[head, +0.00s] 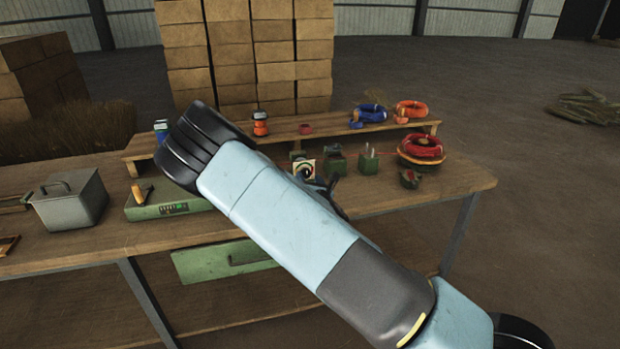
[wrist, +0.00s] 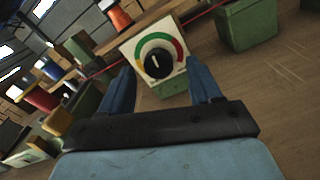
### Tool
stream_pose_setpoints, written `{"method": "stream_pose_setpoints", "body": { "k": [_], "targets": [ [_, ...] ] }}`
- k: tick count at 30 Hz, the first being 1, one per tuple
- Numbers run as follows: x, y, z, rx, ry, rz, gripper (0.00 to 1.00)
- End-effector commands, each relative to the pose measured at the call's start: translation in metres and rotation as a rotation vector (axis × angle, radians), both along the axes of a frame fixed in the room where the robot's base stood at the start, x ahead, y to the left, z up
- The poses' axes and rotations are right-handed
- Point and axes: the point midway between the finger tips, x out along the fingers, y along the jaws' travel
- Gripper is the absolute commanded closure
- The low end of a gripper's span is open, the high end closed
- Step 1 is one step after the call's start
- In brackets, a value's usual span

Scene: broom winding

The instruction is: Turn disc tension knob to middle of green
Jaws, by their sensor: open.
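The disc tension knob (wrist: 158,66) is a round black knob on a square cream panel (wrist: 128,48), tilted in the wrist view. A coloured arc curves around it: green (wrist: 149,41) at the upper left and top, red (wrist: 180,47) on the right, yellow at the lower left. The knob's white mark points roughly upward in the picture, toward the green. My gripper (wrist: 160,72) is open, its two blue fingers on either side of the knob in this view. Contact cannot be told. In the head view the panel (head: 304,165) is small and partly hidden by my arm.
Green blocks (head: 335,163) stand beside the panel on the wooden bench (head: 450,185). A raised shelf (head: 285,137) behind holds coiled cord (head: 370,113) and spools. A grey lidded box (head: 68,203) and a green unit (head: 168,205) stand at left. A red line passes behind the panel in the wrist view.

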Motion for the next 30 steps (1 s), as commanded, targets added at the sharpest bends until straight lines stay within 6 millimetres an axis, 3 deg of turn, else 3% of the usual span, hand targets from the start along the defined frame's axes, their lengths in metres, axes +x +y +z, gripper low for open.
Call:
{"method": "stream_pose_setpoints", "body": {
  "k": [6,16,30],
  "targets": [
    [0.017,0.006,0.0,0.0,-0.001,0.002,0.37],
    [0.019,0.008,0.0,0.0,0.0,0.003,0.37],
    [0.018,0.008,0.0,0.0,0.0,0.003,0.81]
  ]
}}
